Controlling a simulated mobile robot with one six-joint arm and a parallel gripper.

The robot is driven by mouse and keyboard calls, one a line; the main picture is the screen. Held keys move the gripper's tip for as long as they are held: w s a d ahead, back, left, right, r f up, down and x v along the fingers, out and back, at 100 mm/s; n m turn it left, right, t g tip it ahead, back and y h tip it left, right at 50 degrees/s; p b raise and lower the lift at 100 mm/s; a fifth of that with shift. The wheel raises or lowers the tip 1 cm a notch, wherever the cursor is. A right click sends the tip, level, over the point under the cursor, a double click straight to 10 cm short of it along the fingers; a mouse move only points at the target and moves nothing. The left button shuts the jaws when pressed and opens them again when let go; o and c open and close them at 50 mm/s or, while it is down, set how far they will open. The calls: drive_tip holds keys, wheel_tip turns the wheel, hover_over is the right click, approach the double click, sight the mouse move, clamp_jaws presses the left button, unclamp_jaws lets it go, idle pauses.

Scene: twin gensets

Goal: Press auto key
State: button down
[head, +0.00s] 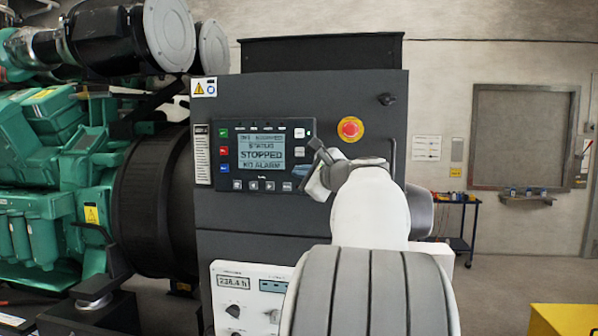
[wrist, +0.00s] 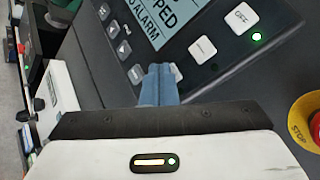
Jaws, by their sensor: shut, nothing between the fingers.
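The genset controller (head: 262,155) is set in a dark cabinet; its screen (head: 261,151) reads STOPPED and NO ALARM. In the wrist view, a white OFF key (wrist: 241,18) has a lit green lamp (wrist: 256,37) beside it. A second white key (wrist: 202,50) shows a dash, and a third light key (wrist: 177,71) is partly hidden behind my fingers. I cannot read any AUTO label. My gripper (wrist: 161,72) is shut and empty, its blue fingertips over the panel's lower right corner. It also shows in the head view (head: 300,171). I cannot tell whether the tips touch the panel.
A red emergency stop button (head: 350,129) on a yellow ring sits right of the controller; it also shows at the wrist view's right edge (wrist: 308,120). A white instrument box (head: 240,300) stands below. The green engine (head: 45,190) fills the left side.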

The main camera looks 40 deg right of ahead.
idle(0.3)
drive_tip(key=shift+s+a+b, duration=0.45)
drive_tip(key=shift+s+a, duration=0.1)
drive_tip(key=shift+a, duration=0.05)
drive_tip(key=s+a+b, duration=0.2)
drive_tip(key=s+a, duration=0.2)
drive_tip(key=shift+a, duration=0.3)
idle(0.8)
